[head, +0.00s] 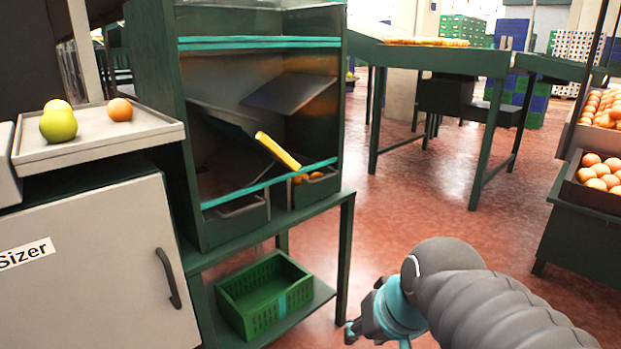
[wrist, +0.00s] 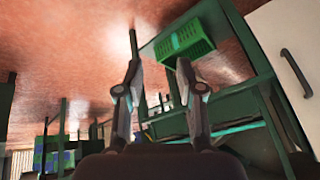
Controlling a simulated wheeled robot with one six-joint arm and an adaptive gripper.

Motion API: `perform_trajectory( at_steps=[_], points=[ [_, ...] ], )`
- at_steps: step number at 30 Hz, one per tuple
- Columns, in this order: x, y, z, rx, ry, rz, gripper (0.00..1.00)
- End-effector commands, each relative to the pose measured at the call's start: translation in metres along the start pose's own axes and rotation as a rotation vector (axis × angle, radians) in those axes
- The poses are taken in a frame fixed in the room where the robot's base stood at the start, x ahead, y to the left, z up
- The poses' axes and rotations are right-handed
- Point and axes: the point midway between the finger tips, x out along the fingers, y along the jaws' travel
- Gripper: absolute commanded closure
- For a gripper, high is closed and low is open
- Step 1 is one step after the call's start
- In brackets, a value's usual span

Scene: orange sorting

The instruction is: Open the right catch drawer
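The right catch drawer (head: 317,191) is a dark box low in the green sorting cabinet (head: 188,150), with some oranges (head: 302,178) showing inside. It looks pushed in. The left catch drawer (head: 240,220) sits beside it, closer to the grey Sizer cabinet. My gripper (head: 352,331) is low in front of the cabinet stand, right of and below the right drawer, apart from it. In the wrist view my gripper (wrist: 158,68) has its two fingers spread with nothing between them. The drawers are not clear in the wrist view.
A green crate (head: 262,295) stands on the stand's lower shelf; it also shows in the wrist view (wrist: 184,42). The grey Sizer cabinet (head: 90,265) is left, with fruit on its tray (head: 105,140). Orange bins (head: 590,190) are far right. Red floor lies open between.

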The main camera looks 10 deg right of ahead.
Motion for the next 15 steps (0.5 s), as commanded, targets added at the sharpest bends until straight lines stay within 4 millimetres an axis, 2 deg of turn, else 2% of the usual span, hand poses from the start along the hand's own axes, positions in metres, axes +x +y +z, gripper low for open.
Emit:
perform_trajectory(
  at_steps=[3, 8, 12, 15],
  points=[
    [0.013, -0.017, -0.041, 0.119, -0.024, -0.121, 0.63],
    [0.029, -0.035, -0.105, 0.280, -0.023, -0.297, 0.63],
    [0.045, -0.038, -0.168, 0.424, 0.002, -0.449, 0.63],
    [0.057, -0.031, -0.215, 0.529, 0.036, -0.555, 0.63]
  ],
)
